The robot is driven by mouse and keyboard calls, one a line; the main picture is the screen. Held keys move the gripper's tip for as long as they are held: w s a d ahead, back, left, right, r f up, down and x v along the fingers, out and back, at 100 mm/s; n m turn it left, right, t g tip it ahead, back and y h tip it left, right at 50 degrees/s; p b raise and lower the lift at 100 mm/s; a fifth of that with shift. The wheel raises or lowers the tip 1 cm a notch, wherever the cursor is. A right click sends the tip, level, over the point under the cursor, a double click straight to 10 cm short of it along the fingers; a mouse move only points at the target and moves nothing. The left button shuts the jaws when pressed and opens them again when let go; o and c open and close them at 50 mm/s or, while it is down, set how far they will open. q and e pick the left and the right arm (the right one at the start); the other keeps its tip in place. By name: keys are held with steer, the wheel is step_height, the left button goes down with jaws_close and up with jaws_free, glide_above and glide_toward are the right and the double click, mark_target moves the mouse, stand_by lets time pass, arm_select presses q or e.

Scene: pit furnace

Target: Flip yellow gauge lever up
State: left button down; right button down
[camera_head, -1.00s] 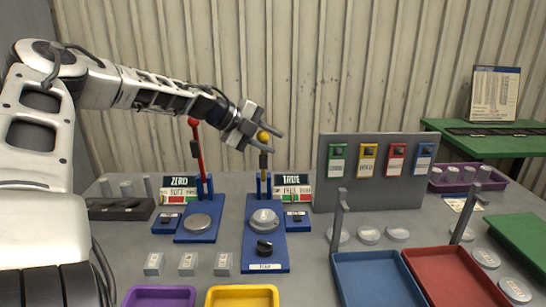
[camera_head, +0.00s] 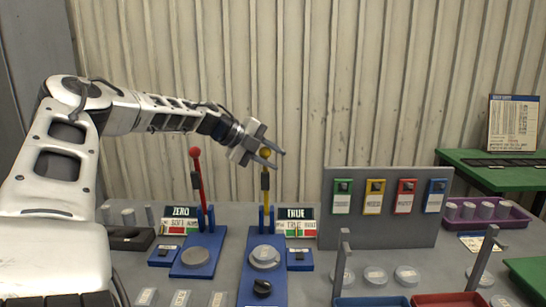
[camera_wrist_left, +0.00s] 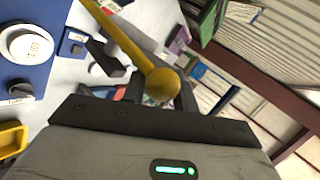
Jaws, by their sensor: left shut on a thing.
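The yellow gauge lever (camera_head: 266,186) stands about upright on the right-hand blue gauge stand (camera_head: 250,292), beside a sign reading TRUE (camera_head: 296,213). My left gripper (camera_head: 271,155) is at the lever's top and shut on its round yellow knob. In the left wrist view the yellow knob (camera_wrist_left: 163,84) sits between the fingers of my left gripper (camera_wrist_left: 160,92), and the yellow rod runs to the upper left. The fingers partly hide the knob in the head view. My right gripper is not in view.
A red lever (camera_head: 201,180) stands upright on the neighbouring blue stand (camera_head: 190,271), close to the left. A grey panel (camera_head: 390,232) with several coloured tags stands to the right. A purple tray (camera_head: 515,216) with grey pieces is farther right. A corrugated wall is behind.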

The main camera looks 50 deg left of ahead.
arm_select(q)
steer(key=shift+a+f, duration=0.15)
steer(key=shift+a, duration=0.2)
steer(key=c, duration=1.4)
jaws_free()
steer(key=shift+a, duration=0.1)
steer(key=shift+s+a+r, duration=0.25)
steer(key=shift+s+r, duration=0.1)
steer(key=shift+r, duration=0.1)
steer(key=v, duration=0.5)
steer(key=b+v, duration=0.1)
steer(key=v, duration=0.8)
steer(key=shift+s+d+r, duration=0.2)
steer(key=shift+s+d, duration=0.1)
steer(key=shift+s, duration=0.05)
